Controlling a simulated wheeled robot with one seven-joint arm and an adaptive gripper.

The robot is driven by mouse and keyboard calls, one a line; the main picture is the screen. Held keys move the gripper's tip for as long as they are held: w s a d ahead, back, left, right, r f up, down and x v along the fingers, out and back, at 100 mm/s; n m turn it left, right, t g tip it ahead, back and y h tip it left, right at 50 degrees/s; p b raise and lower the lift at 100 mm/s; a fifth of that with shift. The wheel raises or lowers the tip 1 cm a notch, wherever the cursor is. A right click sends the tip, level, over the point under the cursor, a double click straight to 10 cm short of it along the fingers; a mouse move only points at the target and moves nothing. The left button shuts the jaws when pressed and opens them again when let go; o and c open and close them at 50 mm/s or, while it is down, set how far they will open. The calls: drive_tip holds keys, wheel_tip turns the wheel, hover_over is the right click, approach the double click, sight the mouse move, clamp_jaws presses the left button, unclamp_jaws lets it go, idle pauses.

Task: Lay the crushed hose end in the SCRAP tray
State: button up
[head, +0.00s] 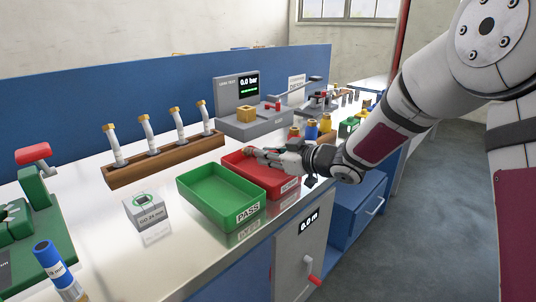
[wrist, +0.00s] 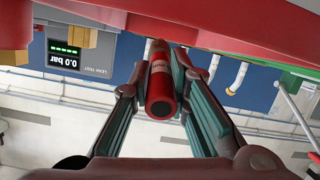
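My gripper (head: 256,152) reaches in low over the red tray (head: 273,187) from the right in the head view. In the wrist view, which is upside down, my gripper's fingers (wrist: 160,72) close on both sides of a red hose end (wrist: 160,88) with a pale label band and a dark open end. The hose end is hard to make out in the head view. Whether it is crushed cannot be told. The tray's red wall also spans the top of the wrist view (wrist: 240,30). Its front label is too small to read surely.
The green PASS tray (head: 207,212) stands just left of the red tray. A wooden rack (head: 165,163) with several hose ends stands behind. The leak tester (head: 240,92) reads 0.0 bar. A grey block (head: 143,210) and green press (head: 40,220) are at left. Bare bench lies between.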

drive_tip(key=o, duration=0.5)
drive_tip(key=v, duration=1.2)
drive_tip(key=shift+d, duration=0.1)
